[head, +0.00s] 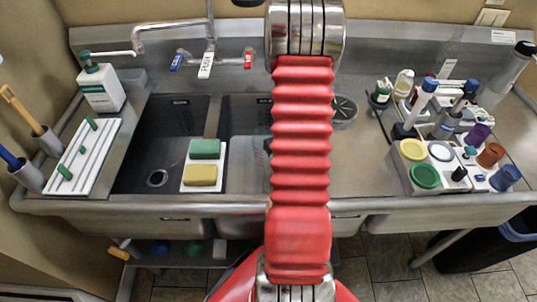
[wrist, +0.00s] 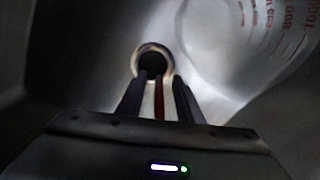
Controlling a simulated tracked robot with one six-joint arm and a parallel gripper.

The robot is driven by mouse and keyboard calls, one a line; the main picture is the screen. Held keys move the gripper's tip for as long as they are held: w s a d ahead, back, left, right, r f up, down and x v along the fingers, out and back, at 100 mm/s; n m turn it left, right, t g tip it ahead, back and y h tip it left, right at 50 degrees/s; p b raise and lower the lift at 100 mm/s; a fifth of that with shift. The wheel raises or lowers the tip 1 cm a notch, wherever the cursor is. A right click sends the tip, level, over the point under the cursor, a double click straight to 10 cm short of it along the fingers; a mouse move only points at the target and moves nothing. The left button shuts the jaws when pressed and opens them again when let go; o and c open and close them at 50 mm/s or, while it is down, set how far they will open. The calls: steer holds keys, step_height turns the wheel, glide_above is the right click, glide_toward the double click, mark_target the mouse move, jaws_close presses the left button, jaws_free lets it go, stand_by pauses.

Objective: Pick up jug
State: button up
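The jug (wrist: 265,45) fills the upper right of the wrist view. It is pale and see-through, with red measuring marks and numbers. My gripper (wrist: 157,88) is in the middle of the wrist view, to the left of the jug, with its dark fingers apart. Pale and red strips show between the fingers; I cannot tell what they are. The jug is apart from the space between the fingers.
A sink drain (wrist: 152,62) shows beyond the fingers. In the head view, a tray with green and yellow sponges (head: 203,178) bridges the sink. A soap bottle (head: 100,88) and white rack (head: 84,155) stand left; several jars and a caddy (head: 398,172) crowd the right counter.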

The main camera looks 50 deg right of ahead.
steer(key=shift+f, duration=1.3)
jaws_close()
